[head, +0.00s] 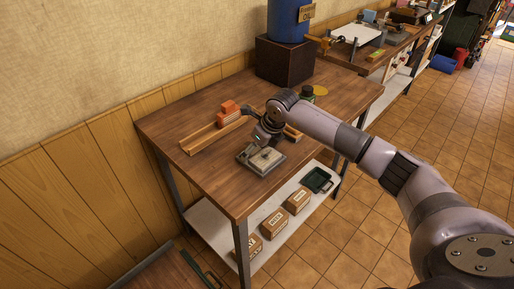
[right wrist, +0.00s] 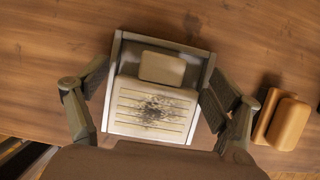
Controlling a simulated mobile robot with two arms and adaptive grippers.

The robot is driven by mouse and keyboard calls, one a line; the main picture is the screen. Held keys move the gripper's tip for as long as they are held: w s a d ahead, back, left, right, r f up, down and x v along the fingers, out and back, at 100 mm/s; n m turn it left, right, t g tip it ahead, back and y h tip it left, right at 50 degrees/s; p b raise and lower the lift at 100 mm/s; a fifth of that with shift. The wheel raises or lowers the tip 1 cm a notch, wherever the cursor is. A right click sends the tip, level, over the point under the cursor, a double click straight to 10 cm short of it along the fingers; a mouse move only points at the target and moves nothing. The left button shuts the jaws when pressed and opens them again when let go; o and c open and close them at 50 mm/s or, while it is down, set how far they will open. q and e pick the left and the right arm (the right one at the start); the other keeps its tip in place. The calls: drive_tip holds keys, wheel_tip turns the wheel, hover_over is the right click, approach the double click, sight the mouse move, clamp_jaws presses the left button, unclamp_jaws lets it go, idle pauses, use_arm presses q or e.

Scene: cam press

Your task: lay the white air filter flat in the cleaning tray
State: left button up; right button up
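The white air filter (right wrist: 150,112), pleated with a dark smudge of dirt in its middle, lies in a shallow grey square tray (right wrist: 117,58) in the right wrist view. In the head view the grey tray (head: 246,160) is near the front edge of the wooden workbench. A plain beige pad (right wrist: 162,68) shows at the filter's upper end. My right gripper (right wrist: 158,82) is above the tray, its fingers spread to either side and nothing visibly gripped. In the head view the right gripper (head: 262,139) partly covers the tray's far side. My left gripper is not in view.
A wooden channel (head: 205,138) and orange blocks (head: 229,110) are on the workbench (head: 232,191) to the left. A dark box (head: 285,62) with a blue drum stands at the back. The lower shelf holds cardboard boxes (head: 273,222) and a dark green tray (head: 317,181).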

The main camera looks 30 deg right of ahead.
drive_tip(key=shift+o, duration=1.2)
drive_tip(key=shift+d+f, duration=0.15)
drive_tip(key=shift+r, duration=0.2)
drive_tip(key=shift+s+r, duration=0.1)
drive_tip(key=shift+r, duration=0.25)
drive_tip(key=v, duration=1.1)
